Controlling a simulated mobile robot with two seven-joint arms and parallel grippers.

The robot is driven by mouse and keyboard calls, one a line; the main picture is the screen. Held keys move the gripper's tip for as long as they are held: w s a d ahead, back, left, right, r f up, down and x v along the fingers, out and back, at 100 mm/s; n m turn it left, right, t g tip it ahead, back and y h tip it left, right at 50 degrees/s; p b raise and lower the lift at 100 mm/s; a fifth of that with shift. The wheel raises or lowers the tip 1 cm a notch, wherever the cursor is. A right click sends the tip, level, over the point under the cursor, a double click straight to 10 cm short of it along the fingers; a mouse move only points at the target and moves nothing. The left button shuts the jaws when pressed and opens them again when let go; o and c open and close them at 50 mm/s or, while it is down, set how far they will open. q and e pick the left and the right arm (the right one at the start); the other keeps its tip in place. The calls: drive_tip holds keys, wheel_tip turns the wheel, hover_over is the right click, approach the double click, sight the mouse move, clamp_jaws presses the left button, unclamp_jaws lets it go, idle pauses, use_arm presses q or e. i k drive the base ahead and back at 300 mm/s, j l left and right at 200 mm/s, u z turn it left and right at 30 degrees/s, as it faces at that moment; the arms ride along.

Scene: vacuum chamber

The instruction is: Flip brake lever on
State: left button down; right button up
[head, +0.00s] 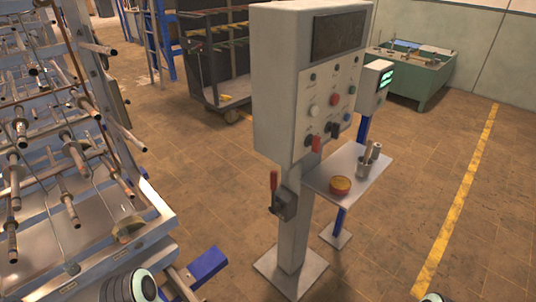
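A grey control cabinet (280,90) stands on a post in the middle of the head view. A lever with a red handle (274,182) stands upright from a dark switch box (284,205) on the left side of the post. Another red handle (316,144) points down at the lower edge of the cabinet's button panel. No label is readable, so I cannot tell which one is the brake lever. Neither gripper shows. Only rounded parts of my arms show at the bottom edge, well below and apart from both levers.
A shelf (320,184) beside the post holds a round yellow-red tin (340,186) and a metal cup (363,167). A metal rack with rods (60,150) fills the left. A dark cart (215,60) stands behind. Tiled floor (400,220) is clear at right.

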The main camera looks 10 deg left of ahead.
sight(276, 206)
drive_tip(key=i, duration=1.35)
drive_tip(key=l+z, duration=0.05)
drive_tip(key=l, duration=0.05)
